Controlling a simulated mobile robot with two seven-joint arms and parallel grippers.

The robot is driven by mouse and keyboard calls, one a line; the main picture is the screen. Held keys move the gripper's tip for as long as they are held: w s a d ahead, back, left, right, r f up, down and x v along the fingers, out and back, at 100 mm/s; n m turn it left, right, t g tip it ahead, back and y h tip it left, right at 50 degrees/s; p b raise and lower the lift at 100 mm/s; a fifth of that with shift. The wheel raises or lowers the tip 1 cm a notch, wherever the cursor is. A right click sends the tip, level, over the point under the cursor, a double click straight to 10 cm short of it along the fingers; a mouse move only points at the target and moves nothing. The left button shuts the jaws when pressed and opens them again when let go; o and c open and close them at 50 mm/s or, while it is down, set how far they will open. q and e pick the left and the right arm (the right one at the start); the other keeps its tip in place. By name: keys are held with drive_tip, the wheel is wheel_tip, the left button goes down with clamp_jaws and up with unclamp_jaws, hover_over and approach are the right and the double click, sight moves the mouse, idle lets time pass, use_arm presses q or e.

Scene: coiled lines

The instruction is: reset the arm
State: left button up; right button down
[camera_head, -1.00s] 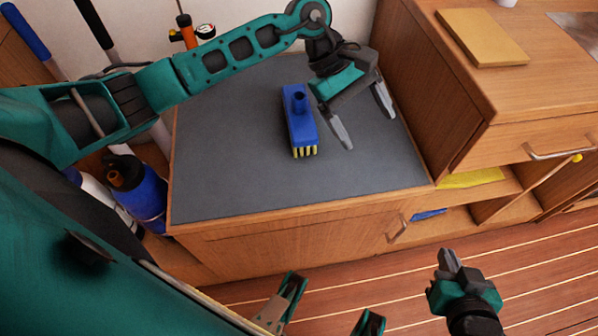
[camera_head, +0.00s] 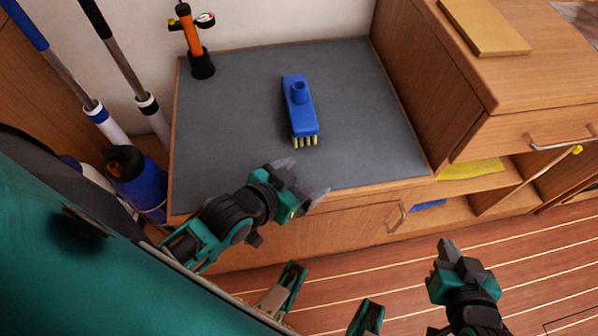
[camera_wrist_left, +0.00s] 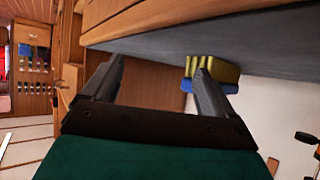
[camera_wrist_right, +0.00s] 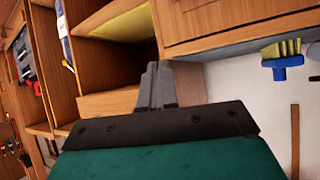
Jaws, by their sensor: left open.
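My left gripper (camera_head: 302,181) is open and empty above the front edge of the grey-topped bench, its fingers spread. It also shows in the left wrist view (camera_wrist_left: 160,85) with nothing between its fingers. My right gripper (camera_head: 449,248) hangs over the wooden floor at the lower right. Its fingers are together in the right wrist view (camera_wrist_right: 157,85), with nothing seen between them. A blue brush (camera_head: 300,108) with yellow bristles lies on the bench top, beyond the left gripper and apart from it. The brush also shows in the left wrist view (camera_wrist_left: 213,70).
The grey bench top (camera_head: 230,120) is mostly clear. An orange pump (camera_head: 193,45) stands at its back left corner. A blue bottle (camera_head: 136,182) and poles stand left of the bench. A higher wooden cabinet (camera_head: 480,95) bounds it on the right, with a yellow board (camera_head: 484,25) on top.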

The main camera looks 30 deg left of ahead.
use_arm(q)
drive_tip(key=shift+s+f+n, duration=0.3)
drive_tip(key=shift+s+n, duration=0.1)
drive_tip(key=shift+s, duration=0.05)
drive_tip(key=r+p, duration=0.1)
drive_tip(key=p, duration=0.1)
drive_tip(key=r+p, duration=0.2)
drive_tip(key=shift+s+a+r, duration=0.1)
drive_tip(key=shift+s+a, duration=0.05)
drive_tip(key=shift+a, duration=0.25)
drive_tip(key=shift+y, duration=0.5)
drive_tip(key=r+p, duration=0.1)
drive_tip(key=p, duration=0.1)
drive_tip(key=a+r+p, duration=0.1)
drive_tip(key=p, duration=0.1)
drive_tip(key=s+a+r+p, duration=0.1)
drive_tip(key=p, duration=0.2)
drive_tip(key=shift+r, duration=0.35)
use_arm(e)
wheel_tip(320, 180, up, 7)
drive_tip(key=s+d+h, duration=0.1)
drive_tip(key=d, duration=0.2)
drive_tip(key=shift+s, duration=0.3)
use_arm(q)
drive_tip(key=shift+a+f, duration=0.1)
drive_tip(key=shift+c, duration=0.3)
use_arm(e)
drive_tip(key=shift+f, duration=0.15)
